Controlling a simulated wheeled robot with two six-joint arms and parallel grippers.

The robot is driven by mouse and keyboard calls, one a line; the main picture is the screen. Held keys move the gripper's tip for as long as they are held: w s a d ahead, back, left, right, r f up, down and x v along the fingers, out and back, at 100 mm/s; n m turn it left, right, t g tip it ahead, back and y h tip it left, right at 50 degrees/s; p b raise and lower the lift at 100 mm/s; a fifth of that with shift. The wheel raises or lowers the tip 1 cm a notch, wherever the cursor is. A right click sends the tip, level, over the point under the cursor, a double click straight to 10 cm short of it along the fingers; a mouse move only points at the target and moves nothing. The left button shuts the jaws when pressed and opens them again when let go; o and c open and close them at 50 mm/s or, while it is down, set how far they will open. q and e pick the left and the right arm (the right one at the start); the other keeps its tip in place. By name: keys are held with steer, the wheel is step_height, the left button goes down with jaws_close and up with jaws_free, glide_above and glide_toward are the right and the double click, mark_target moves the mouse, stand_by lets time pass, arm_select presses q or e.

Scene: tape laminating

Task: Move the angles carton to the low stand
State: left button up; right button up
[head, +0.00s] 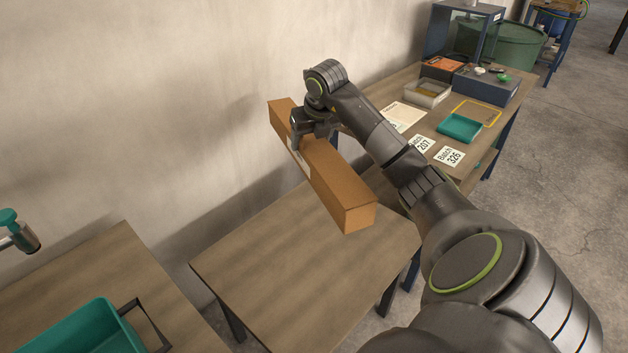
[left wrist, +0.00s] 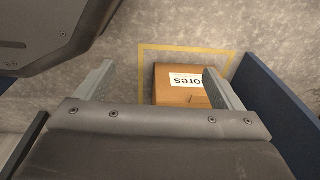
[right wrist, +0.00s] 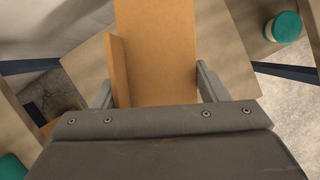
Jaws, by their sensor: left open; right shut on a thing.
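The angles carton (head: 340,192), a long brown box with a pale label on its side, is in the head view. My right gripper (head: 306,138) is shut on it near its far end and holds it in the air, its near end over the low stand (head: 290,285), a bare wood-topped table. In the right wrist view the carton (right wrist: 160,45) lies between the fingers and hides part of what is below. My left gripper (left wrist: 160,82) shows only in the left wrist view, open and empty.
A workbench (head: 475,165) with trays, batch cards and boxes stands at the back right. A table with a teal tray (head: 85,330) is at the lower left. A plain wall runs behind. In the left wrist view a labelled box (left wrist: 178,88) sits inside a yellow floor outline.

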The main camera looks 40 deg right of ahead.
steer(key=s+a+f+m+h+b, duration=0.1)
steer(key=f+m+b, duration=0.2)
steer(key=f+b, duration=0.3)
steer(key=s+a+f+m+g+b, duration=0.1)
steer(key=f+b, duration=0.5)
steer(key=f, duration=0.6)
steer(key=s+a+f+m+g+h+b, duration=0.1)
steer(key=f+m+b, duration=0.3)
steer(key=f, duration=0.5)
steer(key=shift+s+a+f+m+h+b, duration=0.2)
steer(key=shift+s+f+m+h+b, duration=0.15)
steer(key=shift+s+b, duration=0.55)
steer(key=o, duration=1.3)
steer(key=shift+w+a+f, duration=0.1)
arm_select(q)
steer(key=w+d+r+t+h, duration=0.1)
steer(key=w+d+r, duration=0.1)
steer(key=w+r, duration=0.2)
steer(key=w+d+r+t+h, duration=0.1)
steer(key=w+d+r+t, duration=0.1)
steer(key=r, duration=0.8)
steer(key=w+d, duration=0.1)
steer(key=w, duration=0.1)
steer(key=shift+w, duration=0.3)
